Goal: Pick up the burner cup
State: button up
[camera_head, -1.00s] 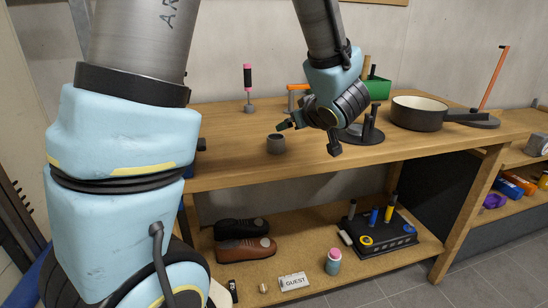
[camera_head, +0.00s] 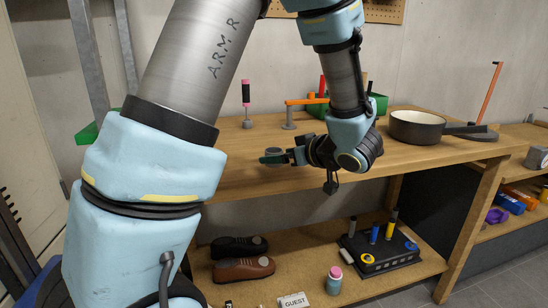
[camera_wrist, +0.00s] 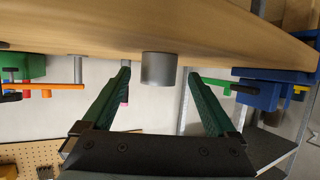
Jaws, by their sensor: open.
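The burner cup looks to be the small grey cylinder (camera_wrist: 158,70) on the wooden workbench. The wrist view is upside down, and the cup stands centred between my two green fingertips there. In the head view only a little of the grey cup (camera_head: 273,151) shows, as my fingers cover most of it. My gripper (camera_head: 272,158) is level and low over the bench top, pointing left. It is open in the wrist view (camera_wrist: 159,77), with a gap on each side of the cup. I cannot tell how far the fingertips reach around it.
A pink-and-black handled tool (camera_head: 246,98) and an orange-armed stand (camera_head: 300,102) are behind the cup. A dark pan (camera_head: 416,130) and a green bin (camera_head: 378,102) stand to the right. Shoes and a black rack (camera_head: 380,250) are on the lower shelf. Bench left of the cup is clear.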

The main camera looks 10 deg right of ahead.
jog(key=x, duration=0.3)
jog(key=shift+w+f, duration=0.1)
jog(key=shift+w, duration=0.15)
grip_shut()
dwell(0.5)
